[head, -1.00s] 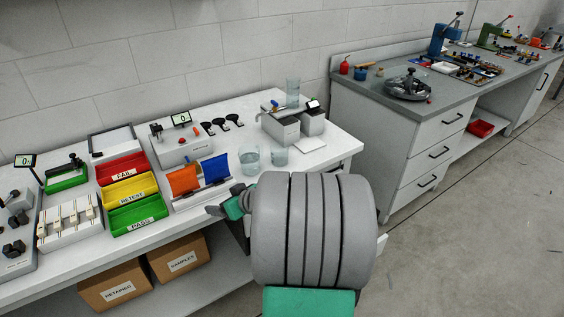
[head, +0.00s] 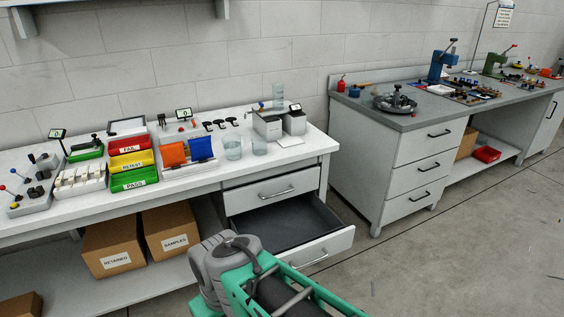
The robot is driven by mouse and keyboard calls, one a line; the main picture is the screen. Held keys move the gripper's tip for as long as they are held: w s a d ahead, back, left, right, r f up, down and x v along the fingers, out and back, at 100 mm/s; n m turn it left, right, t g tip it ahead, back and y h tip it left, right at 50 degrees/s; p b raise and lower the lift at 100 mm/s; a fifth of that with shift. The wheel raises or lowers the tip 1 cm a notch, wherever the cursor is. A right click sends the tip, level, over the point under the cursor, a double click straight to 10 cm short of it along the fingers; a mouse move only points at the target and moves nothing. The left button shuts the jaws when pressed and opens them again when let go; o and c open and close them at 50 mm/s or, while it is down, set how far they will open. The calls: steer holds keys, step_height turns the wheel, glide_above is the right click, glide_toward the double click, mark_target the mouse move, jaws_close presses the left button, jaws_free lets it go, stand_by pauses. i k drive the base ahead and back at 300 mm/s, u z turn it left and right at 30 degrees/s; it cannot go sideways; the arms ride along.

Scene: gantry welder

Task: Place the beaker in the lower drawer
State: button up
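Two clear glass beakers stand upright side by side near the right end of the white bench: a larger beaker (head: 233,147) and a smaller beaker (head: 259,146). I cannot tell which one the task means. The lower drawer (head: 322,249) under the bench's right end is pulled open. The visible part of its dark inside looks empty. The upper drawer (head: 272,193) above it is shut. My grey and green arm fills the bottom middle and hides part of the open drawer's near left side. My gripper's fingers do not show.
Left of the beakers are orange and blue bins (head: 201,147) and PASS, RETEST and FAIL trays (head: 133,180). A grey instrument (head: 267,125) stands behind the beakers. Cardboard boxes (head: 113,249) sit below. A grey-topped cabinet (head: 385,170) stands right, with open floor in front.

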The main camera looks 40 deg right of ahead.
mark_target(287, 236)
steer(key=z, duration=0.8)
steer(key=i, duration=0.85)
steer(key=u, duration=0.35)
